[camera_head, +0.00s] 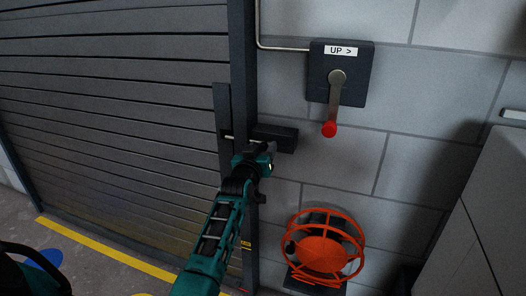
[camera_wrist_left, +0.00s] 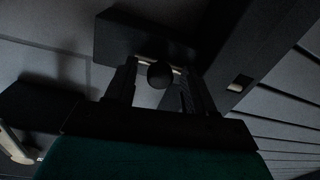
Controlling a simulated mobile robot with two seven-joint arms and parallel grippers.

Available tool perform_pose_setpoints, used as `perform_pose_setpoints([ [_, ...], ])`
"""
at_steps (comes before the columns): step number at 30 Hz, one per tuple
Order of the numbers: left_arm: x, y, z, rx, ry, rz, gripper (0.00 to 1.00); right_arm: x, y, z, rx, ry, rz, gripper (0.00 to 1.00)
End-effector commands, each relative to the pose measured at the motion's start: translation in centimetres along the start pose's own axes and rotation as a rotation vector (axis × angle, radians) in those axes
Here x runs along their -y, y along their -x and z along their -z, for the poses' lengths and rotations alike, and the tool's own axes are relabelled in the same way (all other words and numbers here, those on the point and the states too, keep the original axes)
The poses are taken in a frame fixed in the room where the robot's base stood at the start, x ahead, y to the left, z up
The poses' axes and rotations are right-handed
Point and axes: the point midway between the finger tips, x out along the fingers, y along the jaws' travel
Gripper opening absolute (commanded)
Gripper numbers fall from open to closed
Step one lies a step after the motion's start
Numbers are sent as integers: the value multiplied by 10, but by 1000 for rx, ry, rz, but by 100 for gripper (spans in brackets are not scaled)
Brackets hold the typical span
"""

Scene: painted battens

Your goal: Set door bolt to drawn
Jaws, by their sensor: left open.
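The door bolt is a dark housing (camera_head: 278,137) on the wall beside the shutter door (camera_head: 120,100). A short pale length of rod (camera_head: 229,137) shows to its left, at the door's edge. In the left wrist view the housing (camera_wrist_left: 145,38) is at the top, with a round dark knob (camera_wrist_left: 160,74) below it and a bit of pale rod (camera_wrist_left: 177,70) beside the knob. My left gripper (camera_head: 268,152) is open just below the housing. In the wrist view its fingers (camera_wrist_left: 160,88) stand either side of the knob; contact cannot be told.
A dark box marked "UP >" (camera_head: 317,70) with a red-tipped lever (camera_head: 330,128) hangs above right. An orange reel (camera_head: 323,250) is low on the wall. A pale cabinet (camera_head: 480,215) stands at the right. A yellow line (camera_head: 90,258) runs along the floor.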

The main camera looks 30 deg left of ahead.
Motion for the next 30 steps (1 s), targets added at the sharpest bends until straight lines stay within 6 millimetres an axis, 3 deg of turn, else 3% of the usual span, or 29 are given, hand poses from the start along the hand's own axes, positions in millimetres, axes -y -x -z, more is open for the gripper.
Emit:
perform_pose_setpoints([
  [5,0,-11,0,0,-1,0,54,0,-2,-3,-1,-4,-1,69],
  [14,0,-12,1,-1,-1,0,54,1,-2,-3,-1,-6,-1,69],
  [30,0,-12,0,0,-1,0,2,1,-2,-3,-1,-5,-1,69],
])
